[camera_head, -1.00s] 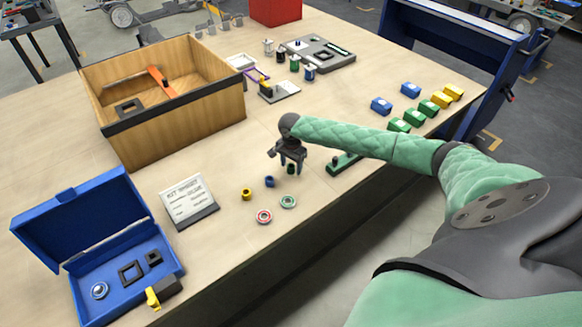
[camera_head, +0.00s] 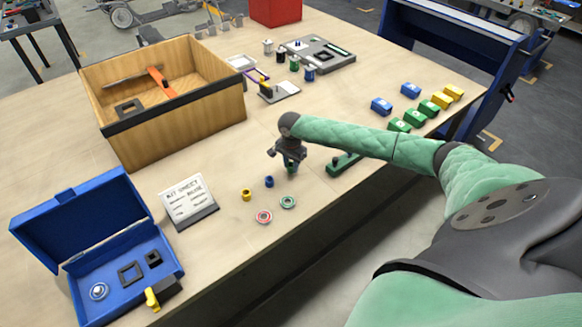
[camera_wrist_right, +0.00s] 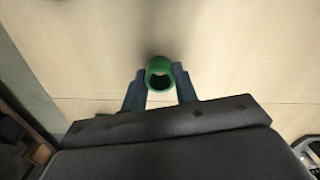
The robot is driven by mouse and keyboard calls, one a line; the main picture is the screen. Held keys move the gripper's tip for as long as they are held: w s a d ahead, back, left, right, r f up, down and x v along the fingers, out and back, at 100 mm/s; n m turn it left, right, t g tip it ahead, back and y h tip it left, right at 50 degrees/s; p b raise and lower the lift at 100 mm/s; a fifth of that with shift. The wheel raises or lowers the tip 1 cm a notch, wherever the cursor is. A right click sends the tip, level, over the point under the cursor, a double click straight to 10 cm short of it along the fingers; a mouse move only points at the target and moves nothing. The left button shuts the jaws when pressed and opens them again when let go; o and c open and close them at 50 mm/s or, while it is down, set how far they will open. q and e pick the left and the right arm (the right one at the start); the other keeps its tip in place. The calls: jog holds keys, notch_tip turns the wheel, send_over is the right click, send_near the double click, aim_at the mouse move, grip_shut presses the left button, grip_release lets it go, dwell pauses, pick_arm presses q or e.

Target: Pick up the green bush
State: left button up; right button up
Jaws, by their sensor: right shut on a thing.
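The green bush (camera_wrist_right: 159,64) is a small green ring-shaped cylinder with an open bore. In the right wrist view it sits between the two fingertips of my right gripper (camera_wrist_right: 160,84), which is shut on it. In the head view the right gripper (camera_head: 290,161) points down over the table, and the bush (camera_head: 291,169) shows as a small dark green patch under it. I cannot tell whether the bush touches the table. My left gripper is not in view.
A blue bush (camera_head: 269,182) and a yellow bush (camera_head: 247,194) stand left of the gripper. Red (camera_head: 264,217) and green (camera_head: 288,202) rings lie nearer the front edge. A green block with a peg (camera_head: 343,164) is close on the right. A sign (camera_head: 188,200) stands left.

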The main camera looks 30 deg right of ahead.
aim_at(291, 165)
notch_tip(291, 165, up, 3)
jog(key=shift+r+b, duration=0.1)
jog(key=shift+b, duration=0.8)
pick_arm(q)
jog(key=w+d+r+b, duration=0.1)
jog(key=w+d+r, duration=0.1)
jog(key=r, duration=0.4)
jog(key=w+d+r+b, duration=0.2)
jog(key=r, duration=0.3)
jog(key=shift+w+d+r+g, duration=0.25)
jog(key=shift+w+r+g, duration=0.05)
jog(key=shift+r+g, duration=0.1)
pick_arm(e)
jog(key=s+d+r, duration=0.2)
jog(key=s+r, duration=0.5)
jog(key=s, duration=0.4)
jog(key=shift+s, duration=0.25)
jog(key=shift+r, duration=0.1)
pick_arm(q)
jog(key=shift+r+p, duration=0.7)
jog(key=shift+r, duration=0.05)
